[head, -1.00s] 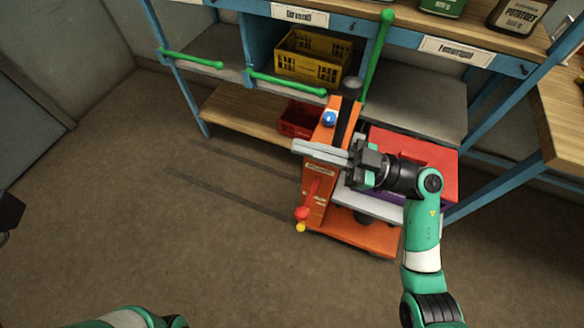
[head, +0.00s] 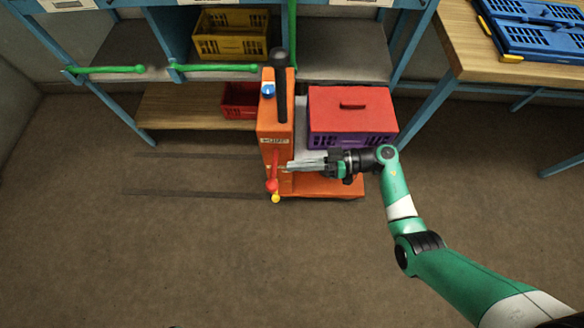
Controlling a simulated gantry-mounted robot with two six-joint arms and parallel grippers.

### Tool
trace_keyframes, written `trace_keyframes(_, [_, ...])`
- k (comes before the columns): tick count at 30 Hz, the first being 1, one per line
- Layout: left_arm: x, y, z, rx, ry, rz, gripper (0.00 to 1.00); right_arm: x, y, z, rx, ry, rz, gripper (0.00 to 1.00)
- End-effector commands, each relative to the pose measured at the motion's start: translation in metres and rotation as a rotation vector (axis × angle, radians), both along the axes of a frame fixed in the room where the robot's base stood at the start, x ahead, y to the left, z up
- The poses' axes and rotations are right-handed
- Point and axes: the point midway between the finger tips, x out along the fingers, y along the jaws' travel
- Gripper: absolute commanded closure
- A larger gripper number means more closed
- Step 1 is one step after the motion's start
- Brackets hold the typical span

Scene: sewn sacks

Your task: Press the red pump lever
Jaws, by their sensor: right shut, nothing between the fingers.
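The red pump lever (head: 272,184) hangs on the front of the orange lift truck (head: 271,125), low on its post, with a round red knob at its lower end. A small yellow knob (head: 276,198) shows just below it. My right gripper (head: 291,166) reaches in from the right, its fingers shut and empty. The fingertips point left and appear just right of the lever, near its height. I cannot tell whether they touch it. My left gripper is not in view.
A purple crate with a red lid (head: 350,108) sits on the truck. Behind stands a blue-framed shelf with a yellow crate (head: 231,34), a red crate (head: 239,100) and green bars (head: 105,69). A wooden table (head: 470,62) holds blue crates at right. The floor in front is clear.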

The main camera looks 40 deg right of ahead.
Motion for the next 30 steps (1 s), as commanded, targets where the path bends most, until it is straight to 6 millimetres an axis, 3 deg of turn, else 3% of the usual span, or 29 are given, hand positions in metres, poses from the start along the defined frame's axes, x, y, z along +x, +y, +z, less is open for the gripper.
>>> trace_keyframes(11, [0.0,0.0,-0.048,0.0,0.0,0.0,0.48,0.046,0.066,-0.018,-0.001,-0.004,0.007,1.0])
trace_keyframes(18, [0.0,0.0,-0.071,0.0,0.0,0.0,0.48,0.03,0.06,-0.043,0.0,-0.002,-0.002,1.0])
trace_keyframes(30, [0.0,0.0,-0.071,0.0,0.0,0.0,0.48,0.026,0.059,-0.044,0.0,-0.002,0.0,1.0])
